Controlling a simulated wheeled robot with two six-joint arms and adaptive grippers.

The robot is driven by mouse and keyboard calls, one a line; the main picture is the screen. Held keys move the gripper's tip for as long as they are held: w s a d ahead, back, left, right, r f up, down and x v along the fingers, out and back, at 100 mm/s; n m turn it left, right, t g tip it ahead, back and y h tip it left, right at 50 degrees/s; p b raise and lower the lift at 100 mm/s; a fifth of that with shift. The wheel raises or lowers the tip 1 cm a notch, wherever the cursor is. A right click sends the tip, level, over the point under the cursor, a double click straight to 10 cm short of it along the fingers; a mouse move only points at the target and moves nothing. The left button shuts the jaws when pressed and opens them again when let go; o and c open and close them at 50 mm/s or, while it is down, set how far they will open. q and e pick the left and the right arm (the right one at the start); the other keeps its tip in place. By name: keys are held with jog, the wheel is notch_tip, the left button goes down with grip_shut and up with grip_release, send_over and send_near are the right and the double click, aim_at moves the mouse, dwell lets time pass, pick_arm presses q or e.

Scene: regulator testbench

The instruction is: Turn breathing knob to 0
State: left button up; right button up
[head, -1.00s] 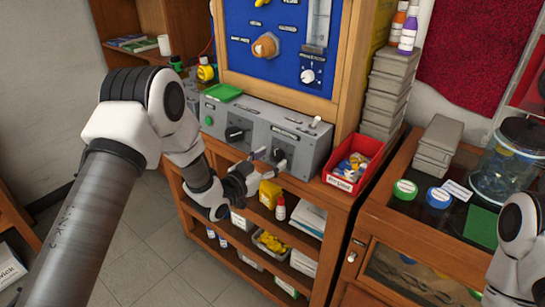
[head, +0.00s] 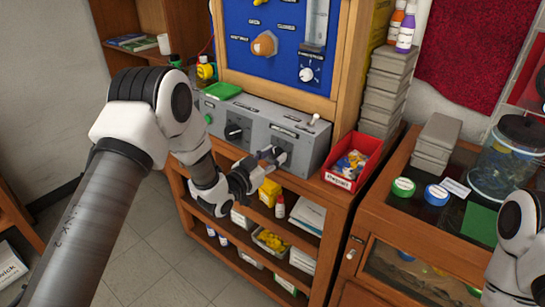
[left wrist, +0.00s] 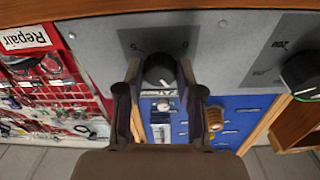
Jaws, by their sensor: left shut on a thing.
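A grey control box (head: 308,148) stands on the shelf unit and carries two black knobs on its front. My left gripper (head: 273,157) is at the right black knob, which it mostly covers in the head view. In the left wrist view the fingers close on both sides of this knob (left wrist: 159,72), which has a white pointer mark. The left black knob (head: 235,132) is free; it also shows at the right of the left wrist view (left wrist: 303,72). My right gripper is out of view.
A toggle switch (head: 314,119) stands on the box top, and a green tray (head: 222,91) lies at its left. A red bin (head: 352,165) sits close to the box's right side. A wooden-framed blue panel (head: 285,60) rises behind. Open shelves with bottles lie below.

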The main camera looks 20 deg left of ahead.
pick_arm(q)
jog(key=n+y, duration=0.1)
jog(key=n, duration=0.4)
jog(key=shift+r+b, duration=0.2)
jog(key=shift+b, duration=0.15)
jog(key=n+y, duration=0.1)
jog(key=n, duration=0.4)
jog(key=shift+d+r, duration=0.1)
jog(key=shift+r, duration=0.05)
jog(key=n+y, duration=0.1)
jog(key=n, duration=0.2)
jog(key=n+p, duration=0.1)
jog(key=n, duration=0.2)
jog(key=shift+r+y, duration=0.1)
jog(key=shift+y, duration=0.3)
jog(key=shift+n+g+p, duration=0.6)
jog(key=shift+n+p, duration=0.35)
jog(key=shift+n, duration=1.85)
jog(key=o, duration=0.9)
jog(key=shift+c, duration=0.2)
jog(key=o, duration=0.3)
jog(key=shift+f, duration=0.2)
